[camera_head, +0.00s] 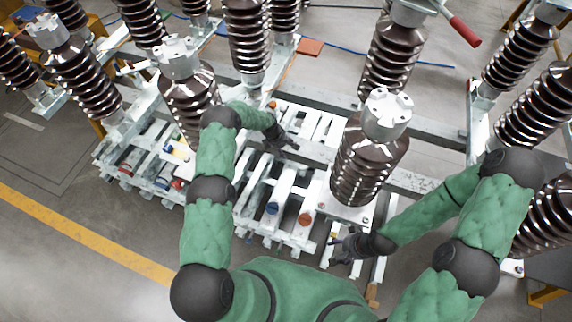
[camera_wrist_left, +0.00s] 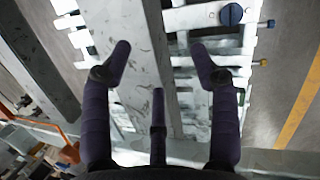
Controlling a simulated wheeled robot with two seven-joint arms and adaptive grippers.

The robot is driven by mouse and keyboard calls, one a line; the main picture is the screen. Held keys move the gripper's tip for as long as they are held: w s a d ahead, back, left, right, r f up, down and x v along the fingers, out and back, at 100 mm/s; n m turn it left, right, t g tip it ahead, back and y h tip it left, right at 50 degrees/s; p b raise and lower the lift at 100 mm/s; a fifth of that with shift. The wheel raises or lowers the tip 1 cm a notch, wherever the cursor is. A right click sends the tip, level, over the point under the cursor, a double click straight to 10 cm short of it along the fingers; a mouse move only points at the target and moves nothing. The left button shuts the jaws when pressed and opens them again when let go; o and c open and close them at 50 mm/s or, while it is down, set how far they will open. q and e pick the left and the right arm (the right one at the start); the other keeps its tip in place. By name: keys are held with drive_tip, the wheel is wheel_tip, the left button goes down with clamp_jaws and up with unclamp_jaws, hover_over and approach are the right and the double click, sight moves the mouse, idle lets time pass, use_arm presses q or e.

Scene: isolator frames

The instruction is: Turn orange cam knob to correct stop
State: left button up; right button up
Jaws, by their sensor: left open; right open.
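An orange round knob (camera_head: 305,219) sits on the front of the white slatted frame (camera_head: 250,225), right of a blue knob (camera_head: 272,208). My left gripper (camera_head: 291,143) is open and empty, behind both knobs near a grey beam. In the left wrist view, its spread fingers (camera_wrist_left: 160,60) have the beam (camera_wrist_left: 140,30) between them, and a blue knob (camera_wrist_left: 232,14) lies at the upper right. I cannot pick out the orange knob there. My right gripper (camera_head: 342,248) is open, right of the orange knob and apart from it. The knob's exact pointer angle is too small to read.
A tall brown ribbed insulator (camera_head: 362,165) stands right of the knobs, between my arms. Another insulator (camera_head: 190,95) stands behind my left arm. More insulators and a red-handled lever (camera_head: 463,30) are at the back. Open floor (camera_head: 60,250) lies to the left.

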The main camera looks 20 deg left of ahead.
use_arm(q)
drive_tip(key=s+d+f+m, duration=0.1)
drive_tip(key=s+d+m, duration=0.2)
drive_tip(key=s, duration=0.4)
drive_tip(key=shift+s+f+m+h, duration=0.2)
drive_tip(key=shift+m+h, duration=0.1)
